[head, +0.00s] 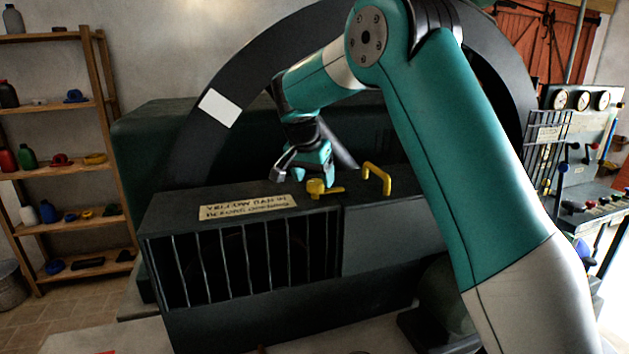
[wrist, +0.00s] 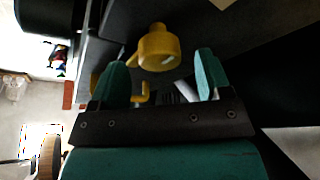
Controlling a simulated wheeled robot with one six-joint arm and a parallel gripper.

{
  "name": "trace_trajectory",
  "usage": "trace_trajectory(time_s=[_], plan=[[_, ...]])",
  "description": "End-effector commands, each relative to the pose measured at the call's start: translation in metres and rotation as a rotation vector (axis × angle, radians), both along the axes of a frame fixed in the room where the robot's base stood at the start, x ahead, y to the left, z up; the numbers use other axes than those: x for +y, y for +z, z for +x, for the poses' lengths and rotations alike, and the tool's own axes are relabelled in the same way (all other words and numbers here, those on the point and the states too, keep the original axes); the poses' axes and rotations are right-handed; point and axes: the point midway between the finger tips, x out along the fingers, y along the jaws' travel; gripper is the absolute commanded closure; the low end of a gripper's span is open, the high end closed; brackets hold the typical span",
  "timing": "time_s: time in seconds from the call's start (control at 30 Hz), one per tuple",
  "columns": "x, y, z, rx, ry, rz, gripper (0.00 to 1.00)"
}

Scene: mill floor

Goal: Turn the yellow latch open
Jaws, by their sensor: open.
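The yellow latch (head: 317,188) sits on top of a dark metal box, with a round knob and a short arm pointing right. In the wrist view the yellow latch (wrist: 158,48) shows between and just beyond the fingertips. My gripper (head: 305,178) is open and empty in the head view, just above and beside the latch. The wrist view shows the two teal fingers of my gripper (wrist: 160,75) spread apart, with the latch knob apart from both. Whether a finger touches the latch in the head view cannot be told.
A yellow handle (head: 378,177) stands right of the latch on the box (head: 240,262). A label (head: 247,207) lies at its front left. A large dark wheel (head: 225,85) rises behind. Shelves (head: 62,110) stand left; a gauge panel (head: 585,130) stands right.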

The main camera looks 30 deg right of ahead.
Motion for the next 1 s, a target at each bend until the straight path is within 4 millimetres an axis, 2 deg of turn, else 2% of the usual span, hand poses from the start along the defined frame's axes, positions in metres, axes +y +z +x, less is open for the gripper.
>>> trace_trajectory(time_s=[0.2,0.5,0.57,0.7,0.73,1.0], plan=[[-0.007,-0.018,0.003,0.001,0.0,0.0,0.29],[-0.007,-0.02,0.004,0.0,0.0,-0.001,0.29],[-0.007,-0.02,0.004,0.0,0.0,-0.001,0.4],[-0.007,-0.02,0.004,0.0,0.0,-0.001,0.73],[-0.007,-0.02,0.004,0.0,0.0,-0.001,0.78],[-0.007,-0.02,0.004,-0.001,0.019,0.0,0.78]])
